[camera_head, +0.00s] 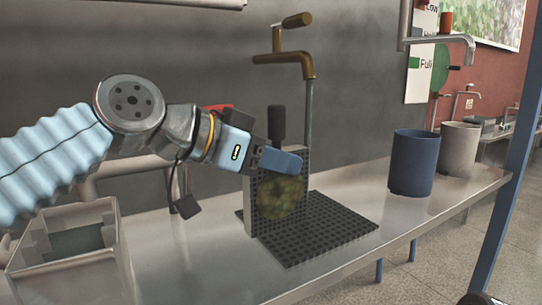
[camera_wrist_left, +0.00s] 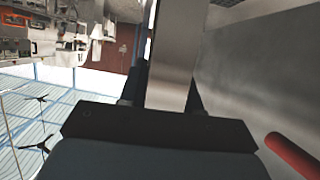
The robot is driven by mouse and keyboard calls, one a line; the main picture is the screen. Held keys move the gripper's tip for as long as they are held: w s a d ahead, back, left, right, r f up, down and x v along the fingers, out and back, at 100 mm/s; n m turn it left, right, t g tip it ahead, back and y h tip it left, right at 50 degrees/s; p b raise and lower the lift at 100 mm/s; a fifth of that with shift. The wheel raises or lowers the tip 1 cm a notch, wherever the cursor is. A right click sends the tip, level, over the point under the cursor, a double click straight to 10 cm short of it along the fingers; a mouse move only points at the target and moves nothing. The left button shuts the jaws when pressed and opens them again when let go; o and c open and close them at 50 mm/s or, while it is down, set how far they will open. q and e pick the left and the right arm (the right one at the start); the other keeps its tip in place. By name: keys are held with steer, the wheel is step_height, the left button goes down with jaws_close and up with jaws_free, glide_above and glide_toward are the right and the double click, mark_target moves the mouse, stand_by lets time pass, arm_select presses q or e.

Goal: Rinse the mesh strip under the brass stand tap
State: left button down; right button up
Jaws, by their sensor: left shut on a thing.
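The mesh strip (camera_head: 265,190) is an upright grey panel with a mottled green-brown stain on its face. My left gripper (camera_head: 275,158) is shut on it near its top. In the left wrist view, a plain grey strip (camera_wrist_left: 172,55) stands between the fingers. The brass stand tap (camera_head: 300,60) is behind and above, its spout to the right of the gripper. A thin grey vertical line (camera_head: 309,110) runs down from the spout; I cannot tell whether it is water or a pipe. The strip is left of this line. My right gripper is not in view.
A black grid mat (camera_head: 335,232) lies under and in front of the strip on the metal counter (camera_head: 190,262). A blue cup (camera_head: 412,165) and a beige cup (camera_head: 458,150) stand right. A grey open box (camera_head: 70,265) stands left. A dark upright handle (camera_head: 276,125) is behind the gripper.

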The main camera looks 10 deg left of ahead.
arm_select(q)
steer(key=w+d+f+p, duration=0.1)
steer(key=w+d, duration=0.1)
steer(key=w, duration=0.7)
steer(key=shift+f+p, duration=0.3)
steer(key=shift+f, duration=0.1)
steer(key=shift+s+d, duration=0.1)
steer(key=shift+d, duration=0.45)
stand_by(0.3)
steer(key=shift+a, duration=0.65)
steer(key=shift+d, duration=0.2)
steer(key=shift+d, duration=0.45)
steer(key=shift+a, duration=0.15)
